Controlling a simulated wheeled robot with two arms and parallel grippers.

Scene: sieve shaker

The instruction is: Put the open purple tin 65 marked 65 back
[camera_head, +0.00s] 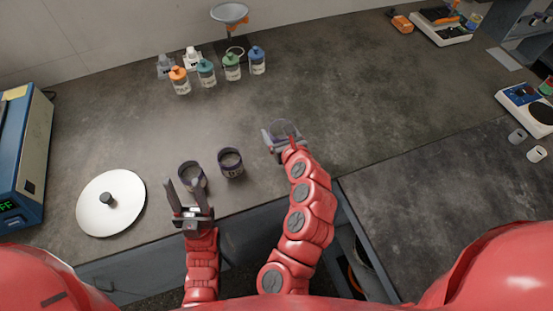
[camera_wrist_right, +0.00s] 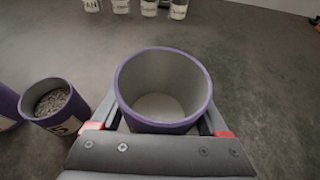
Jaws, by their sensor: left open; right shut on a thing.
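My right gripper (camera_head: 282,138) is shut on an open purple tin (camera_wrist_right: 165,92), which looks empty with a pale bottom. In the head view this held tin (camera_head: 286,128) is upright to the right of two other purple tins; its marking cannot be read. The middle tin (camera_head: 231,163) stands open on the bench. In the right wrist view a neighbouring tin (camera_wrist_right: 55,106) holds grey grains, and its label shows only partly. The left tin (camera_head: 190,171) stands behind my left gripper (camera_head: 186,186), which is open with its fingers close to it; contact cannot be told.
A round white lid (camera_head: 112,190) with a dark knob lies at the left beside a blue device (camera_head: 22,150). Several capped jars (camera_head: 231,66) stand at the back below a funnel (camera_head: 229,13). Scales (camera_head: 440,25) stand far right.

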